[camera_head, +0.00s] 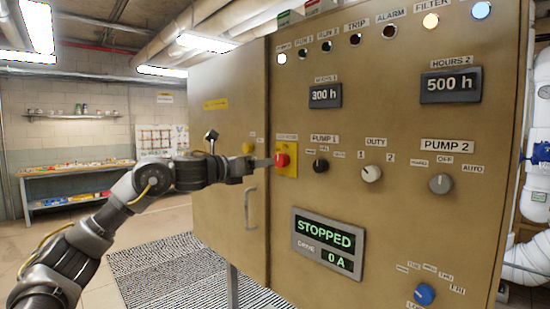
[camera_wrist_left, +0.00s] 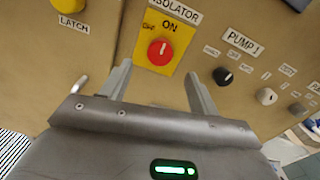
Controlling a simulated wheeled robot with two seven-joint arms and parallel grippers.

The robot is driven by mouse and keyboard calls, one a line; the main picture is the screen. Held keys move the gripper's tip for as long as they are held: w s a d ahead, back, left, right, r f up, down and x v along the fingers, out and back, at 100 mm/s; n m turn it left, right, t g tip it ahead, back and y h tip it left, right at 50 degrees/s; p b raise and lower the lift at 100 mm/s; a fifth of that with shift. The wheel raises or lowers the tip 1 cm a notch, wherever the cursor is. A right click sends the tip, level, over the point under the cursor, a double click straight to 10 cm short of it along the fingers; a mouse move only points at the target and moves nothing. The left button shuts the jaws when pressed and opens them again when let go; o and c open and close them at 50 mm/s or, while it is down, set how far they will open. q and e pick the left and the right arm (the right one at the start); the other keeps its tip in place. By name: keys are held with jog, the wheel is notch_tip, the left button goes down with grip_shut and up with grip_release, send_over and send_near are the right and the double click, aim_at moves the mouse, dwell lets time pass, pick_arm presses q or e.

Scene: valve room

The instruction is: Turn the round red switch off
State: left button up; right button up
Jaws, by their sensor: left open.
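The round red switch (camera_head: 282,160) sits on a yellow plate (camera_head: 287,170) on the tan cabinet front. In the left wrist view the red switch (camera_wrist_left: 160,53) has a small white mark pointing up toward the word ON; OFF is printed at the plate's upper left. My left gripper (camera_head: 263,162) reaches in from the left, just in front of the switch. In the left wrist view my left gripper (camera_wrist_left: 158,75) is open, its fingers below and to either side of the switch, with nothing between them. I cannot tell whether a finger touches the plate. My right gripper is not in view.
A yellow latch knob (camera_wrist_left: 70,4) is left of the switch. The black Pump 1 knob (camera_head: 320,165) is close on its right. A door handle (camera_head: 250,208) is below left. A display (camera_head: 328,243) reads STOPPED, 0 A. Floor left of the cabinet is mostly clear.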

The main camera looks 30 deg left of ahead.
aim_at(278, 161)
pick_arm(q)
jog(key=p+x, duration=0.2)
jog(key=x, duration=0.4)
jog(key=shift+w+r, duration=0.1)
jog(key=shift+w+d+p, duration=0.2)
jog(key=shift+w+p, duration=0.2)
jog(key=shift+w, duration=0.2)
jog(key=shift+c, duration=0.4)
jog(key=c, duration=0.9)
